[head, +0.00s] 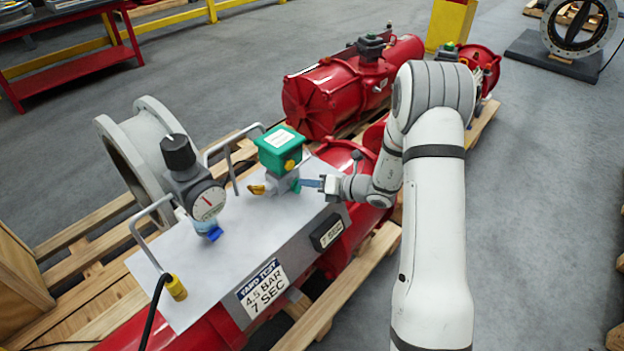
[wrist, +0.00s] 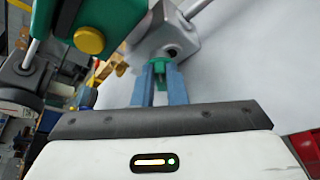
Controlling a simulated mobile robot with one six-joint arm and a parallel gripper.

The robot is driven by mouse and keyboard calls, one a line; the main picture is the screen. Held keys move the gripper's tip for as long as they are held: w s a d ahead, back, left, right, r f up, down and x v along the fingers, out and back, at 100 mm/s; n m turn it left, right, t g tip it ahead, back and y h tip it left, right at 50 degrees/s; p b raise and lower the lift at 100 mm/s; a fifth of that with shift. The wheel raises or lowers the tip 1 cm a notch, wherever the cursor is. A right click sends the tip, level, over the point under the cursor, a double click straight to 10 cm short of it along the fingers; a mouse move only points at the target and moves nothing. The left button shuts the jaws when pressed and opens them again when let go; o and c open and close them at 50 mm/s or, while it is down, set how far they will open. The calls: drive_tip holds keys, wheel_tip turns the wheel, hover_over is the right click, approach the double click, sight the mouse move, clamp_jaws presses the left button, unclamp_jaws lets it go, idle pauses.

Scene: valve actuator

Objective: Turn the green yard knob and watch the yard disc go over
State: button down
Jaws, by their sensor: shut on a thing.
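The green yard knob (wrist: 160,76) sits on the side of a grey valve body (wrist: 175,45). My gripper (wrist: 160,68) has its two blue fingers on either side of the knob, shut on it. In the head view my gripper (head: 311,183) reaches in from the right to the grey body (head: 283,181) under a green box (head: 281,148) with a yellow button. The knob is mostly hidden there by the fingers. A large black disc in a grey ring (head: 602,37) stands at the far upper right; I cannot tell if it is the yard disc.
A black regulator knob and a gauge (head: 206,203) stand left of the green box on a white plate (head: 150,262). Metal hoops rise beside them. A placard (head: 262,288) reads 4.5 bar, 7 sec. Red actuators (head: 335,95) lie behind on wooden pallets. Grey floor is clear at right.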

drive_tip(key=shift+w+r, duration=0.1)
drive_tip(key=shift+w, duration=0.05)
idle(0.4)
drive_tip(key=c, duration=1.7)
unclamp_jaws()
drive_tip(key=shift+a, duration=0.1)
drive_tip(key=shift+o, duration=1.2)
drive_tip(key=shift+v, duration=3.9)
